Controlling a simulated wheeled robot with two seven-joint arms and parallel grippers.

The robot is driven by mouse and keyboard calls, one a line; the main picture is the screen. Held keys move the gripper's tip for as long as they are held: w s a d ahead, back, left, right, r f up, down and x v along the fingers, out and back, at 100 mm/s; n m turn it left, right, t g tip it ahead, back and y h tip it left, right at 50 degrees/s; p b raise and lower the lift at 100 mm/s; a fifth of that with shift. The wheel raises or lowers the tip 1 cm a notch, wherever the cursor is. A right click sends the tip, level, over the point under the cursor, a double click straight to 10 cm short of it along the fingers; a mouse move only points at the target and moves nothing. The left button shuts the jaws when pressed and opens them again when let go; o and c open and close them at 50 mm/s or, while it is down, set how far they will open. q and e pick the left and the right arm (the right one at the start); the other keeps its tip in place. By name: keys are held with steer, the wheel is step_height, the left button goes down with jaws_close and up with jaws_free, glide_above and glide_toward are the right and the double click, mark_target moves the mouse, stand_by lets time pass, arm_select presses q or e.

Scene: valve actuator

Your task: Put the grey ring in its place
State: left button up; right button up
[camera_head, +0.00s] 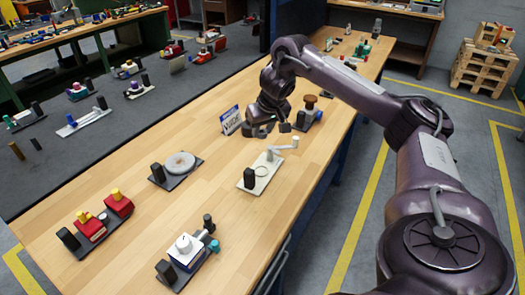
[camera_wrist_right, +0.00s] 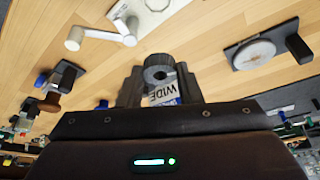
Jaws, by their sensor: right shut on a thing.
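My right gripper (camera_head: 270,129) is above the wooden table, near its middle. In the right wrist view its jaws (camera_wrist_right: 159,88) are shut on a dark grey ring (camera_wrist_right: 157,73) with a round hole. In the head view the ring is too small to tell from the jaws. A pale plate (camera_head: 250,184) with a thin circle on it, a black block and a white crank handle (camera_head: 275,152) lies just in front of the gripper. The plate's edge and handle (camera_wrist_right: 98,36) also show in the right wrist view. My left gripper is not in view.
A white and blue sign (camera_head: 230,120) stands left of the gripper. A board with a pale disc (camera_head: 180,163), a board with red blocks (camera_head: 92,229) and a blue-white fixture (camera_head: 186,251) lie nearer. A brown-topped fixture (camera_head: 309,108) stands right. Bare wood lies between them.

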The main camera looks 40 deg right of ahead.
steer(key=b, duration=0.5)
glide_above(261, 171)
steer(key=s, duration=0.1)
steer(key=f, duration=0.9)
steer(key=shift+s+a+f, duration=0.1)
steer(key=shift+a+f, duration=0.05)
steer(key=shift+a, duration=0.05)
steer(key=shift+f, duration=0.15)
steer(key=shift+d+f, duration=0.1)
steer(key=shift+f, duration=0.25)
step_height(261, 171, down, 4)
steer(key=shift+f, duration=0.15)
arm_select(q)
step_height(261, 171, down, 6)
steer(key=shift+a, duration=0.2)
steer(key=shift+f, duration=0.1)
